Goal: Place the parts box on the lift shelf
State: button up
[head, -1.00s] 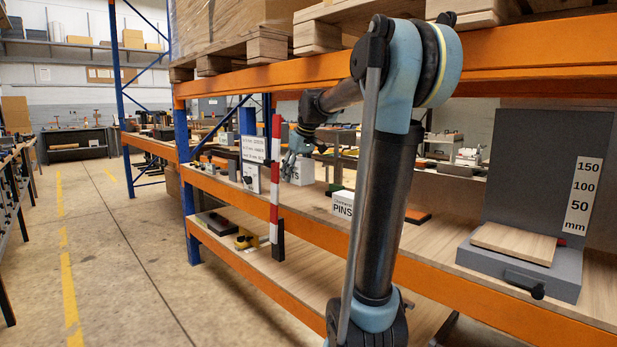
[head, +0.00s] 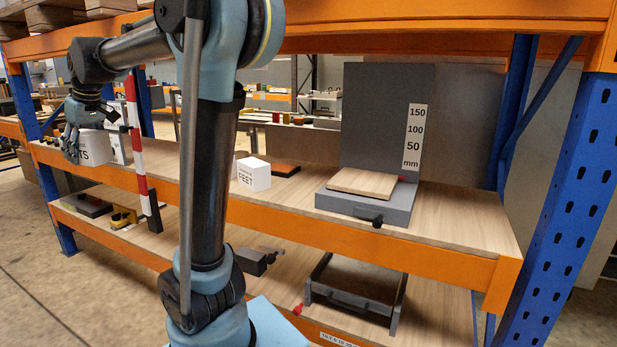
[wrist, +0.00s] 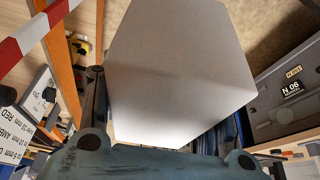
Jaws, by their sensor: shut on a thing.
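My gripper (head: 75,140) is shut on a white box (head: 93,147) at the left of the head view, beside the red-and-white pole. Part of its label shows, ending in "TS". In the wrist view the white box (wrist: 180,70) fills the middle, between the fingers, which are mostly hidden. The lift shelf is a wooden plate (head: 362,183) on a grey base (head: 345,204), before a dark upright panel with a millimetre scale. The plate is bare and far to the right of my gripper.
A red-and-white pole (head: 137,150) stands just right of the held box. A second white box (head: 253,174), labelled "FEET", and an orange flat piece (head: 285,169) lie on the rack shelf between pole and lift. A blue rack post (head: 570,190) stands at the right.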

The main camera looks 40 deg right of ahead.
aim_at(364, 179)
jog(key=u, duration=0.25)
jog(key=k, duration=1.65)
jog(key=z, duration=1.25)
